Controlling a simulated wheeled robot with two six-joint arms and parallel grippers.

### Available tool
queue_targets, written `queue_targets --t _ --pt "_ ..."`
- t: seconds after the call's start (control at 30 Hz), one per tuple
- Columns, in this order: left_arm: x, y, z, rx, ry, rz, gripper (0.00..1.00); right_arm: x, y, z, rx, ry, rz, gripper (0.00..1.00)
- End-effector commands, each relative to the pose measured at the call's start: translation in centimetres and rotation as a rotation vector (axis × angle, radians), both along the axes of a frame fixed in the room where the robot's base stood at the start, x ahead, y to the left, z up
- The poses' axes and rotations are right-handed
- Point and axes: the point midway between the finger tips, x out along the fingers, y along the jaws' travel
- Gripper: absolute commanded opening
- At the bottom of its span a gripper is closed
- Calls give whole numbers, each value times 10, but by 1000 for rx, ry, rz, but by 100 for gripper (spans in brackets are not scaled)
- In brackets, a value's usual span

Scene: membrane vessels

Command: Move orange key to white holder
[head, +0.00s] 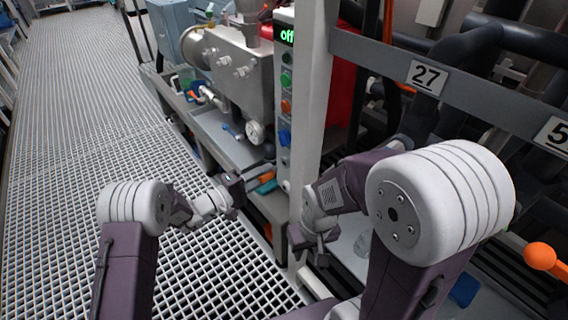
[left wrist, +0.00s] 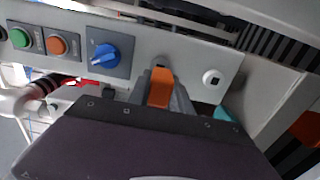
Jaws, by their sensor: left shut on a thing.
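The orange key (head: 267,177) is between the fingers of my left gripper (head: 262,176), beside the lower part of the white control panel in the head view. In the left wrist view the key (left wrist: 160,88) is gripped in front of the panel, by a grey round fitting (left wrist: 161,62). I cannot tell whether it still sits in that fitting. The white holder (left wrist: 211,77), round with a dark square opening, is on the panel just right of the key. My right gripper (head: 310,246) hangs low beside the white post, with nothing seen in it; its jaw opening is unclear.
The panel carries a blue rotary switch (left wrist: 105,56), an orange button (left wrist: 57,45) and a green button (left wrist: 20,38) left of the key. A white post (head: 312,100) stands beside the panel. A steel pump unit (head: 240,75) is behind. The grating floor (head: 80,100) at left is clear.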

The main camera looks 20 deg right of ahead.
Motion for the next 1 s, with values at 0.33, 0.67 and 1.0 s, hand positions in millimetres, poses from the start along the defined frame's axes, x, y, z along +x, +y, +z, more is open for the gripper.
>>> queue_targets --t 0.33,0.67,1.0 --pt "-4 13 0 -1 -1 1 0 0 0 -1 0 0 0 36" --pt "-7 19 0 0 -1 0 0 0 0 -1 0 0 0 36" --pt "10 45 3 -1 -1 58 0 0 0 3 0 0 0 36"
